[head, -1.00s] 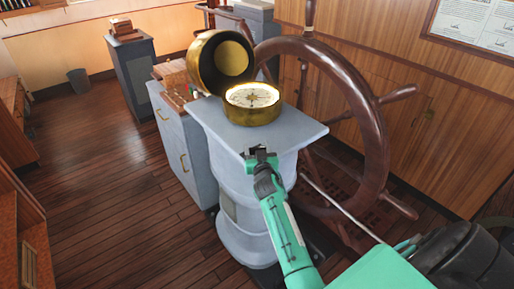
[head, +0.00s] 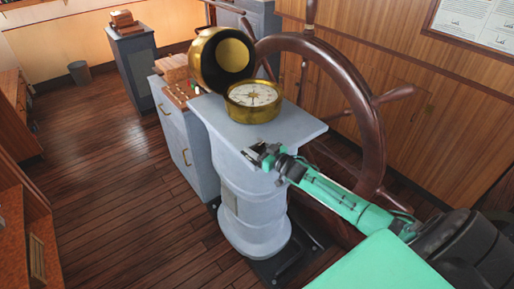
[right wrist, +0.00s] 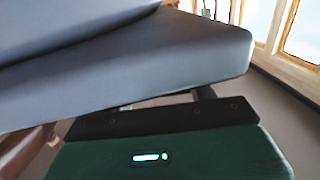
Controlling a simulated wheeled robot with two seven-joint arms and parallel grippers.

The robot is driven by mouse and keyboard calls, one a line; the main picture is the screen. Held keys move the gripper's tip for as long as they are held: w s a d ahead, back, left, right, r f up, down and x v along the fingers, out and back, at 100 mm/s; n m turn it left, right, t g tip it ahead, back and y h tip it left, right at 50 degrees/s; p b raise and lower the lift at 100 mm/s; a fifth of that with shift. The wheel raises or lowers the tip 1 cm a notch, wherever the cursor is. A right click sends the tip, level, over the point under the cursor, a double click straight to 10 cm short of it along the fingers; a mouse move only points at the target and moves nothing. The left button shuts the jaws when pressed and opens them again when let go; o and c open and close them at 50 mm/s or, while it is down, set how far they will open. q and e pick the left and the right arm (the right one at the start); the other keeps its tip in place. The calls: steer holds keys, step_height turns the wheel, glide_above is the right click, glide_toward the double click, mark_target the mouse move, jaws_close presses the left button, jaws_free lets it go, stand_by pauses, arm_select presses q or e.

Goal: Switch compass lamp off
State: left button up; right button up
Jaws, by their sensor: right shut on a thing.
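The compass (head: 253,95) is a round brass bowl with a white dial, on top of a pale grey pedestal (head: 290,127). Its brass hood (head: 208,72) is tipped open behind it to the left. The dial shows plain white with no warm glow. My right gripper (head: 258,154) is at the pedestal top's front edge, shut on a small part there that the dark fingers mostly hide. In the right wrist view the grey slab (right wrist: 150,75) covers the fingertips. I cannot make out the lamp switch itself. My left gripper is out of view.
A dark wooden ship's wheel (head: 372,110) stands right behind the pedestal, close to my right arm. A grey cabinet (head: 183,140) with small controls on top is to the left.

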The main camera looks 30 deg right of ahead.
steer(key=n+g+y+b, duration=0.1)
steer(key=n+y+b, duration=0.1)
steer(key=y, duration=0.1)
steer(key=shift+f+n, duration=0.15)
steer(key=shift+n, duration=0.15)
steer(key=shift+n+g+y+b, duration=0.75)
steer(key=shift+y+b, duration=0.3)
steer(key=shift+y, duration=0.25)
steer(key=shift+a+r, duration=0.1)
steer(key=shift+r, duration=0.1)
steer(key=o, duration=1)
steer(key=shift+s, duration=0.1)
